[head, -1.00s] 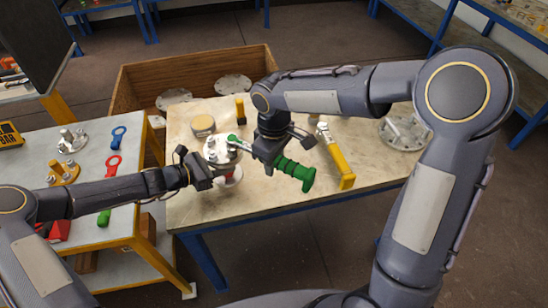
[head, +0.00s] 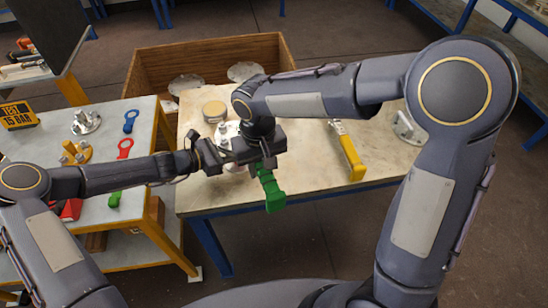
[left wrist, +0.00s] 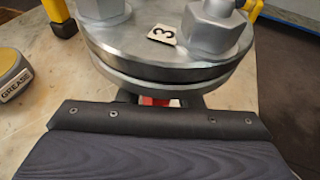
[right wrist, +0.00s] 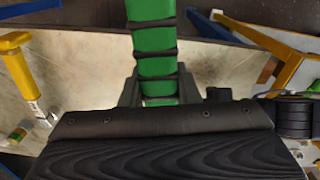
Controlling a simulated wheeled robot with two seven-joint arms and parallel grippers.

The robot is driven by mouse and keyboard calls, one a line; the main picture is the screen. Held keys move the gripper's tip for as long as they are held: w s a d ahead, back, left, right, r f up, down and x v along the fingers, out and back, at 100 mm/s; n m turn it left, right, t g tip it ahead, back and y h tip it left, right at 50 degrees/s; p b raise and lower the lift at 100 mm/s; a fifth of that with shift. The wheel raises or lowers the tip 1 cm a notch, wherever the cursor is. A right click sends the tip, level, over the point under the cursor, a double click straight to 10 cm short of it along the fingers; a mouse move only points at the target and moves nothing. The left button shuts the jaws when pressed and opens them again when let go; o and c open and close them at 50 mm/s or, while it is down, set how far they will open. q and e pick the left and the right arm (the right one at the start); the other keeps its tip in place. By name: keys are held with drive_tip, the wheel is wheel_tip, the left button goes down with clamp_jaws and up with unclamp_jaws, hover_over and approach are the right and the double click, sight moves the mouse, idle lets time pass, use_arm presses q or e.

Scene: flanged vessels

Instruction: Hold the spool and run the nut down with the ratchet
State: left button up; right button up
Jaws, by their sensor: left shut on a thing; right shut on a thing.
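The spool (head: 228,128) stands on the pale worktable, mostly hidden behind my grippers in the head view. In the left wrist view its steel flange pair (left wrist: 125,62) carries a tag marked 3 and big nuts (left wrist: 213,27). My left gripper (left wrist: 158,99) is shut on the spool just below the flanges, with a bit of red between the fingers. My right gripper (right wrist: 156,90) is shut on the green handle of the ratchet (right wrist: 154,45), which also shows in the head view (head: 270,190) pointing to the table's front edge. The ratchet's head and its nut are hidden.
A yellow-handled tool (head: 350,155) and a flanged part (head: 404,128) lie to the right on the table. A grease tin (head: 214,111) stands behind the spool. A wooden crate (head: 145,82) is beyond. The left table holds fittings, coloured tools and a yellow box (head: 17,115).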

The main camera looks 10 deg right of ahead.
drive_tip(key=a+r+m, duration=0.3)
drive_tip(key=a+r, duration=0.1)
drive_tip(key=r, duration=0.1)
drive_tip(key=shift+m, duration=0.4)
idle(0.5)
use_arm(q)
drive_tip(key=o, duration=1)
drive_tip(key=shift+c, duration=0.2)
